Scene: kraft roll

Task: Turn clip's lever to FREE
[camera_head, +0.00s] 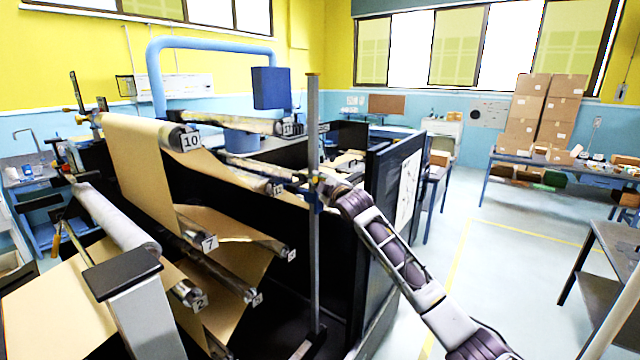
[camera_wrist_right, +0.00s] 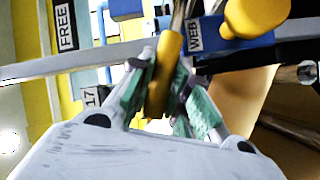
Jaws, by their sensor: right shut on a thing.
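The clip (camera_head: 319,196) is a small blue body on an upright grey post in the head view, partly hidden by my right gripper (camera_head: 330,188). In the right wrist view, the clip's blue body (camera_wrist_right: 232,50) carries a WEB label (camera_wrist_right: 195,34). A FREE label (camera_wrist_right: 66,26) is at the upper left. My right gripper (camera_wrist_right: 160,92) is shut on the yellow lever (camera_wrist_right: 166,62), which sits between its green pads. The lever is closer to WEB than to FREE. My left gripper is not in view.
The post (camera_head: 313,120) stands beside a dark machine with kraft paper (camera_head: 140,160) over numbered rollers. A dark panel (camera_head: 379,200) stands just right of the post. A yellow knob (camera_wrist_right: 256,14) is close to the gripper. Open floor (camera_head: 500,255) lies to the right.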

